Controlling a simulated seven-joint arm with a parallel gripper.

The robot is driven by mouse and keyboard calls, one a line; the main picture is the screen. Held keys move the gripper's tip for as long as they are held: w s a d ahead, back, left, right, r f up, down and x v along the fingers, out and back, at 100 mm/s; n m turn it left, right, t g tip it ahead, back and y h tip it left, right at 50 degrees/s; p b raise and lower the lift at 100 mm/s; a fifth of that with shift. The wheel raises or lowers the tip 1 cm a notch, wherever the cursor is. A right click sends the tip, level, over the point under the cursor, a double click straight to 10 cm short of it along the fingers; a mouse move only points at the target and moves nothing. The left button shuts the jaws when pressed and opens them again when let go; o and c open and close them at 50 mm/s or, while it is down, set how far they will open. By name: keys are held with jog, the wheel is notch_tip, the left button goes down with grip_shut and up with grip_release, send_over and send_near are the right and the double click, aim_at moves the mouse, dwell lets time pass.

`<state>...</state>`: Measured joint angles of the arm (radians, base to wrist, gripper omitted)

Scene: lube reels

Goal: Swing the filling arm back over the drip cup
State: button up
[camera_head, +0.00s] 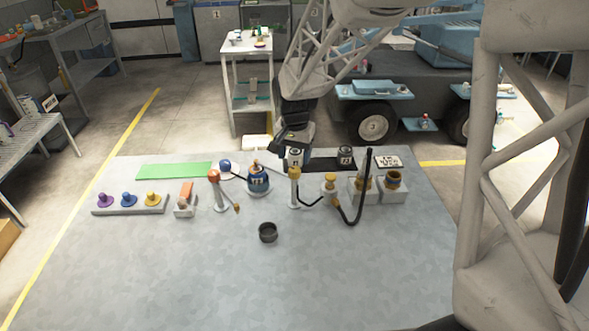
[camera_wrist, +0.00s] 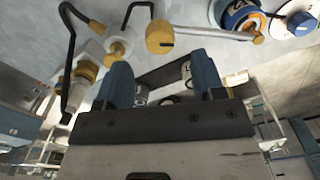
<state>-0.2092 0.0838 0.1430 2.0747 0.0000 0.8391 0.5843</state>
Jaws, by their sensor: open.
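The yellow-capped post (camera_head: 295,190) stands mid-table. In the wrist view its yellow cap (camera_wrist: 160,37) carries a grey filling arm (camera_wrist: 210,33) that reaches right to an orange nozzle (camera_wrist: 255,38). The nozzle is at the blue-and-white canister (camera_wrist: 236,14), which shows in the head view (camera_head: 258,181) left of the post. A dark open cup (camera_head: 267,232), likely the drip cup, stands apart in front. My gripper (camera_head: 293,146) hangs behind the post near a labelled canister. In the wrist view my blue fingers (camera_wrist: 158,72) are spread, with the cap just beyond them.
A red-topped post (camera_head: 213,177) with its own nozzle stands left. Another labelled canister (camera_head: 346,157) stands behind. Coloured knobs (camera_head: 128,200) sit far left.

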aim_at(294, 169)
jog(key=shift+f, duration=2.8)
grip_shut()
